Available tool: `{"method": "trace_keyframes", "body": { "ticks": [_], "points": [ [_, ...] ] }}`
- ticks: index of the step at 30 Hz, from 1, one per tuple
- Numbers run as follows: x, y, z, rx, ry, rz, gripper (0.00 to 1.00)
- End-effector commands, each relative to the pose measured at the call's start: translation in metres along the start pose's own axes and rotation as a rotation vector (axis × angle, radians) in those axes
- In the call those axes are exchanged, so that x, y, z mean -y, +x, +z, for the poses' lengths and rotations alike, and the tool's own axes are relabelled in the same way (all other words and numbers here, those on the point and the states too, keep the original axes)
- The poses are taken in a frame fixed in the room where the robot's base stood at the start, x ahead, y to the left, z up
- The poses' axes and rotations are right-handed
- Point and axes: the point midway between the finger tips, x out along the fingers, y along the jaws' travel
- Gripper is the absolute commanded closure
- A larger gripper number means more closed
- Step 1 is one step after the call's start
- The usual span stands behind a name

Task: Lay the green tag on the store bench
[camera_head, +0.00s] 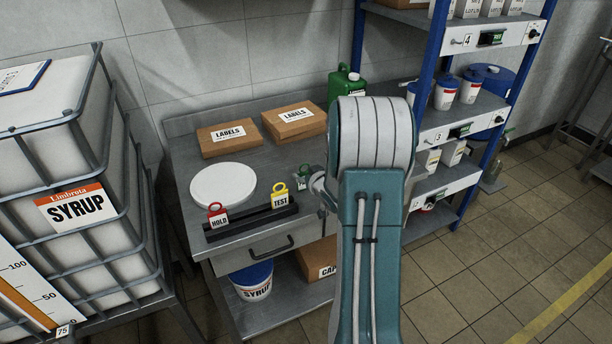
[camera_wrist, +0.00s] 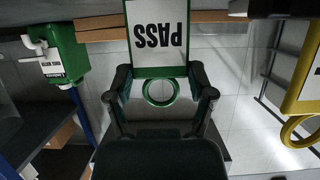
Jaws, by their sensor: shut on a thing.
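The green tag (camera_wrist: 157,40), marked PASS, is held in my gripper (camera_wrist: 163,92), shown upside down in the wrist view. The two fingers are shut on its ring end. In the head view the tag (camera_head: 303,176) shows small and green just left of my wrist, over the right part of the store bench (camera_head: 262,167). My arm hides most of the gripper there. I cannot tell how far the tag is above the bench top.
A black rack (camera_head: 243,227) on the bench holds a red HOLD tag (camera_head: 218,217) and a yellow TEST tag (camera_head: 280,197). A white disc (camera_head: 223,184), two LABELS boxes (camera_head: 229,139) and a green canister (camera_head: 343,84) also stand there. Blue shelving (camera_head: 428,60) is at right.

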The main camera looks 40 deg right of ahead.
Motion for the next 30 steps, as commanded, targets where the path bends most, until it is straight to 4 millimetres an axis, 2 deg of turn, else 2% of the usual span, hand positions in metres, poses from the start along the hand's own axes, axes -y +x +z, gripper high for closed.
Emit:
{"method": "trace_keyframes", "body": {
  "ticks": [9, 10, 12, 25, 30],
  "points": [
    [0.000, 0.002, 0.005, -0.002, 0.000, 0.000, 0.56],
    [0.000, 0.002, 0.006, -0.002, 0.000, 0.000, 0.26],
    [0.000, 0.002, 0.005, -0.002, 0.000, 0.000, 0.00],
    [0.000, 0.002, 0.004, -0.003, 0.000, 0.000, 0.00],
    [-0.001, -0.016, 0.004, -0.002, 0.000, 0.001, 0.00]
  ]
}}
